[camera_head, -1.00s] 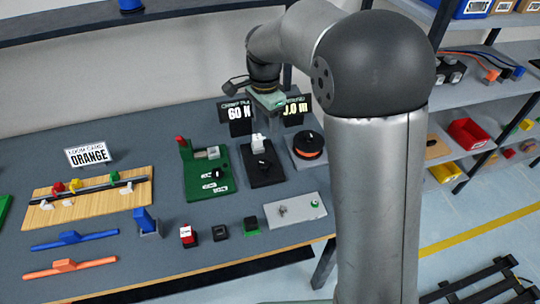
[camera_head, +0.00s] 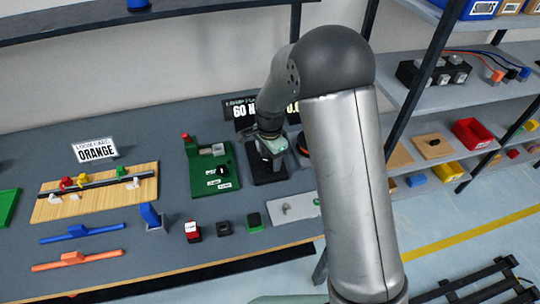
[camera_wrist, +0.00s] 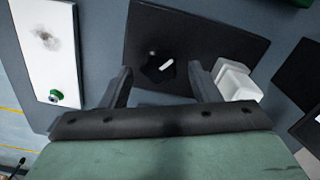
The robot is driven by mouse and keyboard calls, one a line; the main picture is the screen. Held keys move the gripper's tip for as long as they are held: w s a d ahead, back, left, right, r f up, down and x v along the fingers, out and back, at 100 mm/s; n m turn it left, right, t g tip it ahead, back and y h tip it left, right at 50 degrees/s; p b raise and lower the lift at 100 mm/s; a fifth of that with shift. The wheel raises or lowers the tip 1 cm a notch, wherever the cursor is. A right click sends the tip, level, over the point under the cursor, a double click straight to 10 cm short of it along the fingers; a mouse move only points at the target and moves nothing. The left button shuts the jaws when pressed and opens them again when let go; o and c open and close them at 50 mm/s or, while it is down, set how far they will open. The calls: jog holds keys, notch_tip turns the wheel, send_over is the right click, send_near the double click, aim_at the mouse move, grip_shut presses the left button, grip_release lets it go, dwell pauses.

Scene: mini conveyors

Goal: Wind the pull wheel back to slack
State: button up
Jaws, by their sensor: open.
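The pull wheel (camera_wrist: 158,66) is a small black knob with a white mark on its top. It sits on a black base plate (camera_wrist: 220,25), beside a white block (camera_wrist: 236,80). My gripper (camera_wrist: 160,85) is open above the plate, with its two dark fingers apart and the wheel showing between and just beyond them in the wrist view. I cannot tell whether a finger touches anything. In the head view the black plate (camera_head: 268,176) is partly hidden under my gripper (camera_head: 271,150).
A green fixture (camera_head: 208,170) stands left of the black plate. A grey-white plate (camera_head: 290,208) with a green button lies in front. Display signs (camera_head: 240,110) stand behind. Small blocks (camera_head: 193,232) sit at the front, and a wooden board (camera_head: 95,190) lies at left.

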jog(key=shift+c, duration=0.4)
jog(key=c, duration=0.9)
